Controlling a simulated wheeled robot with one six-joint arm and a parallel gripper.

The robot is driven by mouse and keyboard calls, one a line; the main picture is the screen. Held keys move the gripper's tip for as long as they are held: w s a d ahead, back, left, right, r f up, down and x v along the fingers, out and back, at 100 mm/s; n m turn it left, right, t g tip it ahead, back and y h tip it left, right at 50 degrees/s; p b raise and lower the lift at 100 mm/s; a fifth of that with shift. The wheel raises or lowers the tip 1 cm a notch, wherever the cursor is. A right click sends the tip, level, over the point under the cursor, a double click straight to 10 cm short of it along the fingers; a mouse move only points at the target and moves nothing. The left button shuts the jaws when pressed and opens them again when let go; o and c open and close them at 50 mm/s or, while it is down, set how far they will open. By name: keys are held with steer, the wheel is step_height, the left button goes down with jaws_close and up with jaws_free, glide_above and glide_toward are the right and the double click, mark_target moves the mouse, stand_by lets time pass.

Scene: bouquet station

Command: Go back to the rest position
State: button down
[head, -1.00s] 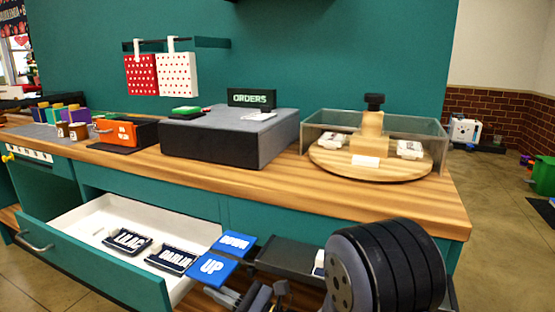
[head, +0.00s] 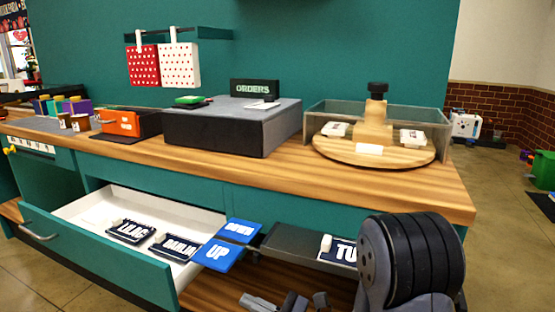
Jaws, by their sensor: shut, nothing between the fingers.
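My gripper (head: 258,301) shows only in part at the bottom edge of the head view, low in front of the counter. Its grey fingers look shut and hold nothing. The dark ribbed part of my arm (head: 415,262) stands to its right and hides some of the counter front. The rest of the gripper is cut off by the frame.
An open white drawer (head: 85,208) holds a LILAC packet (head: 131,232) and a DAHLIA packet (head: 175,247). Blue UP (head: 217,255) and DOWN (head: 238,230) plates stand beside it. A dark tray (head: 285,243) holds a packet reading "TU" (head: 344,251), partly hidden by my arm.

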mark_target(204, 263)
steer(key=a+r+p, duration=0.1)
steer(key=a+r, duration=0.1)
steer(key=w+a+r+p, duration=0.1)
steer(key=a+r, duration=0.1)
steer(key=w+a+r+p, duration=0.1)
steer(key=a+r, duration=0.1)
steer(key=shift+w+a+r, duration=0.15)
steer(key=shift+w, duration=0.05)
steer(key=shift+w+d+f+n+g+b, duration=0.15)
steer(key=shift+w+f+n+g+b, duration=0.2)
steer(key=shift+f+n+b, duration=0.6)
steer(key=shift+w+d+f+n+g+b, duration=0.25)
steer(key=shift+w+f+n+b, duration=0.2)
steer(key=shift+n+b, duration=0.5)
steer(key=shift+w+d+f+n+g+b, duration=0.1)
steer(key=shift+w+f+n+g+b, duration=0.2)
steer(key=shift+f+n+b, duration=0.65)
steer(key=shift+r+n+p, duration=0.25)
steer(key=shift+p, duration=0.05)
steer(key=shift+s, duration=0.1)
